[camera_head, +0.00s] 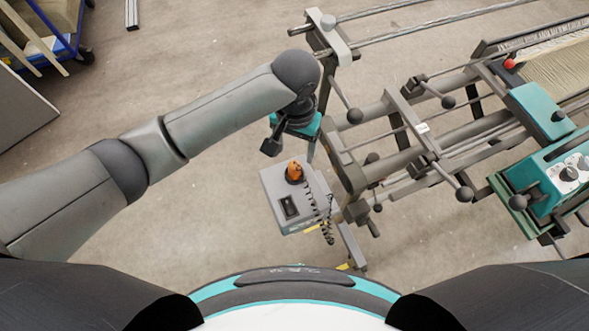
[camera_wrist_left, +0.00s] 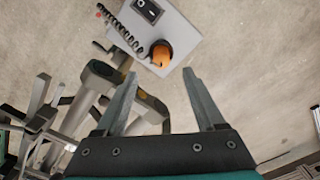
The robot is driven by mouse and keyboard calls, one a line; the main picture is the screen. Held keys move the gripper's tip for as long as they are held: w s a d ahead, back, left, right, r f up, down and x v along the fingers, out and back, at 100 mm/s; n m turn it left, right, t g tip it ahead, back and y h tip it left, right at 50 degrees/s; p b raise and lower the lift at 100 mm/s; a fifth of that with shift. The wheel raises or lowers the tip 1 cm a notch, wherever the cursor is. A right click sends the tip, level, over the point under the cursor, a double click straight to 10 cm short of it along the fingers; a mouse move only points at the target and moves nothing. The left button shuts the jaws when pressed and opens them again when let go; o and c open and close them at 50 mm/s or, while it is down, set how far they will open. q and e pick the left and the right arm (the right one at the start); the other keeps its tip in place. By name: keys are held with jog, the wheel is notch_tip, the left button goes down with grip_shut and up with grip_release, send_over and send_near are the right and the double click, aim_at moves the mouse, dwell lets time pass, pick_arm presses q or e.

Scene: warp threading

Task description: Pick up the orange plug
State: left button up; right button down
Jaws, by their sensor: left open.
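The orange plug (camera_head: 294,172) sits upright on the top of a grey box (camera_head: 273,184), near the box's far side, in the head view. In the left wrist view the orange plug (camera_wrist_left: 161,54) shows ahead of the fingers, beyond their tips and between their lines. My left gripper (camera_wrist_left: 157,78) is open and empty, with its two grey fingers spread apart. In the head view my left gripper (camera_head: 306,150) hangs just beyond the plug, partly hidden by my own wrist. My right gripper is in neither view.
A black coiled cord (camera_head: 318,212) hangs at the box's right side, and a black switch (camera_head: 289,206) is on its top. A metal frame with rods and black knobs (camera_head: 355,116) stands close on the right. The floor left of the box is clear.

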aim_at(295, 164)
pick_arm(q)
jog(key=f+b, duration=0.1)
jog(key=f, duration=0.3)
jog(key=f+b, duration=0.1)
jog(key=f, duration=0.3)
jog(key=shift+w+f, duration=0.2)
jog(key=shift+f, duration=0.1)
jog(key=shift+c, duration=0.3)
grip_shut()
